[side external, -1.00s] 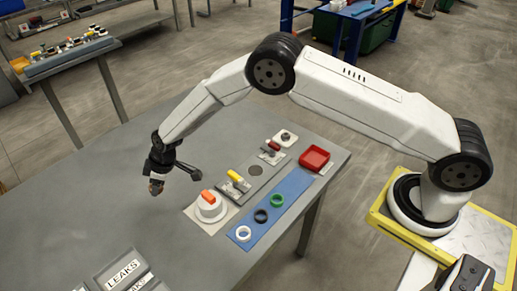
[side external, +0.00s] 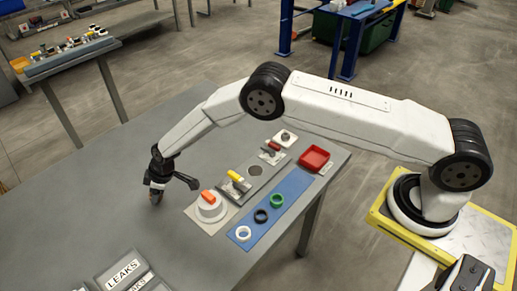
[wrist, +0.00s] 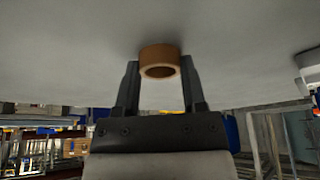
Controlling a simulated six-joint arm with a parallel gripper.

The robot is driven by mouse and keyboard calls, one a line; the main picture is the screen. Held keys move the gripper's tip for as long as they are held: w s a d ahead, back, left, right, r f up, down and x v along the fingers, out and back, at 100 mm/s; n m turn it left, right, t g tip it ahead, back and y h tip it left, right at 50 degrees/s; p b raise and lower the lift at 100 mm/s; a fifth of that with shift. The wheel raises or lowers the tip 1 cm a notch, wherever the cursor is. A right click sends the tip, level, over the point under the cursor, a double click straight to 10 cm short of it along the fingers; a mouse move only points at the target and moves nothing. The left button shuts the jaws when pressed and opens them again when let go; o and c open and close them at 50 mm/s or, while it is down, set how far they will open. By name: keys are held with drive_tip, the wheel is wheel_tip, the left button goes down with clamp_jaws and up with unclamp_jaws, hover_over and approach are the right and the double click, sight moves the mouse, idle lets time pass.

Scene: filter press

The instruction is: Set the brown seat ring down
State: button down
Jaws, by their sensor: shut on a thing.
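The brown seat ring (wrist: 159,53) is between the two fingertips of my gripper (wrist: 160,73) in the wrist view. The fingers are shut on its sides, and its open bore faces the camera. In the side view my gripper (side external: 157,188) points down over the bare grey table (side external: 95,205), left of the fixture. The ring is a small brown patch at the fingertips there, mostly hidden. It is at or very close to the table top; I cannot tell whether it touches.
Right of my gripper stands a white round part with an orange handle (side external: 209,203). A blue mat (side external: 293,189) holds white, black and green rings. A red tray (side external: 314,158) is at the table's right edge. LEAKS bins (side external: 122,275) stand at the front.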

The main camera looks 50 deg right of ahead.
drive_tip(key=shift+f, duration=0.3)
drive_tip(key=shift+c, duration=0.8)
unclamp_jaws()
drive_tip(key=shift+r, duration=0.15)
drive_tip(key=shift+r, duration=0.4)
drive_tip(key=v, duration=1.1)
drive_tip(key=shift+s, duration=0.15)
drive_tip(key=shift+d+r, duration=0.1)
drive_tip(key=shift+d, duration=0.1)
